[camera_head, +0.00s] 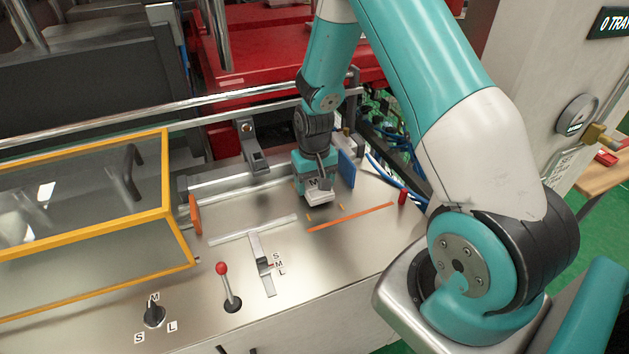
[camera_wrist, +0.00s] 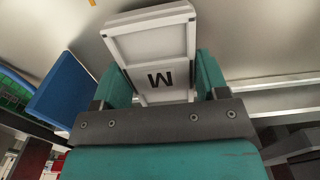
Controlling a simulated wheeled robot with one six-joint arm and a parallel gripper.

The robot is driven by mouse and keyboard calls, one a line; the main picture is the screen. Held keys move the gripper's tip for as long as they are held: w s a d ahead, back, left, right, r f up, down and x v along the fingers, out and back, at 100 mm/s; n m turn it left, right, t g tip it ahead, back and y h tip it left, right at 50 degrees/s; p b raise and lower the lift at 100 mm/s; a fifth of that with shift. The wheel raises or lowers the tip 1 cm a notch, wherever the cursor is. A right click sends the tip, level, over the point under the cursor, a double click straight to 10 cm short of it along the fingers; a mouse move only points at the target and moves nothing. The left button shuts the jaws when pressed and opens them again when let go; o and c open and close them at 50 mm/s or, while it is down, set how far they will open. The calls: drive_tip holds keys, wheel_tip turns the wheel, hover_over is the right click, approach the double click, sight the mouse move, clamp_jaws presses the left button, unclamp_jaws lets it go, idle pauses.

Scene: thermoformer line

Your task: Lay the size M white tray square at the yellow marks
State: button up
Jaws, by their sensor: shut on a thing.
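The white tray (camera_wrist: 150,45) has a black letter M on it and sits between the two teal fingers of my gripper (camera_wrist: 160,85) in the wrist view. In the head view, my gripper (camera_head: 316,188) is shut on the tray (camera_head: 318,197), low over the steel table; I cannot tell whether the tray touches the surface. Small yellow marks (camera_head: 309,216) show on the table just in front of the tray. Another yellow mark (camera_head: 341,207) is to their right.
A blue plate (camera_head: 346,168) stands close right of my gripper. An orange disc (camera_head: 195,214) and a yellow-framed clear guard (camera_head: 168,185) are to the left. An orange line (camera_head: 351,216), a slotted size slider (camera_head: 262,264) and a red-knobbed lever (camera_head: 228,287) lie in front. A rail runs behind.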

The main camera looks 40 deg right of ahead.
drive_tip(key=shift+f+b, duration=0.3)
drive_tip(key=shift+f, duration=0.2)
drive_tip(key=o, duration=1.3)
drive_tip(key=shift+c, duration=0.2)
wheel_tip(320, 180, up, 17)
drive_tip(key=b, duration=0.2)
drive_tip(key=shift+r, duration=0.2)
drive_tip(key=s+a+r+n+y, duration=0.2)
drive_tip(key=s+a+n, duration=0.3)
drive_tip(key=s+a, duration=0.6)
drive_tip(key=s+a+r+n+y, duration=0.2)
drive_tip(key=s+a+r+n, duration=0.3)
drive_tip(key=s+a, duration=0.6)
drive_tip(key=shift+a+r, duration=0.15)
drive_tip(key=shift+a, duration=0.05)
